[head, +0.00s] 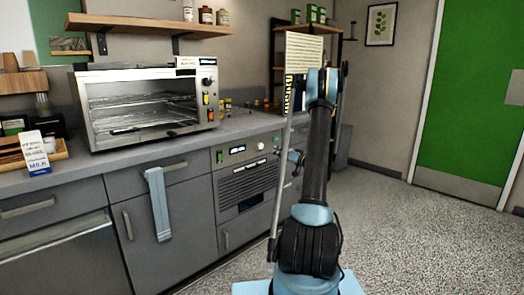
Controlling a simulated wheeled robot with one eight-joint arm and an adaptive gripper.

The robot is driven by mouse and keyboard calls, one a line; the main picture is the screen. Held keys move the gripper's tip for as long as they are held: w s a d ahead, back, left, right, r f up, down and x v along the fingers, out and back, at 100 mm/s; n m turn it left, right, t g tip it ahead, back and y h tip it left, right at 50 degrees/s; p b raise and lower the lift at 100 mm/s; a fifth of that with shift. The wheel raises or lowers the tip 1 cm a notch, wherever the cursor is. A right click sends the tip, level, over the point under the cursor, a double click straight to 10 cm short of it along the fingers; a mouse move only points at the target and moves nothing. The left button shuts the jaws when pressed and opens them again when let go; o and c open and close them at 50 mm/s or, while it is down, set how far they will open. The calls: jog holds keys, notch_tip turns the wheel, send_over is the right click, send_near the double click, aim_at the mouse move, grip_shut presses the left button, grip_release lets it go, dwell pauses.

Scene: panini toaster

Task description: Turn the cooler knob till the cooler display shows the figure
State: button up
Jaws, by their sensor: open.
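The cooler (248,186) is a grey built-in unit under the counter, with a vented front. Its control strip has a small dark display (237,150) whose figure is too small to read. A pale round cooler knob (261,146) sits right of the display. A green switch (219,156) is at the strip's left end. My gripper (294,158) shows small beside my arm, to the right of the knob and apart from it. It is open; its fingers are partly hidden and hard to make out.
A steel toaster oven (150,101) with its own knob stands on the counter (75,174). A blue towel (158,203) hangs from a drawer handle. The speckled floor (420,235) is clear at right.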

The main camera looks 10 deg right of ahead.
aim_at(261, 146)
jog(key=x, duration=1.4)
jog(key=shift+w+a, duration=0.2)
jog(key=shift+w, duration=0.05)
jog(key=c, duration=1.1)
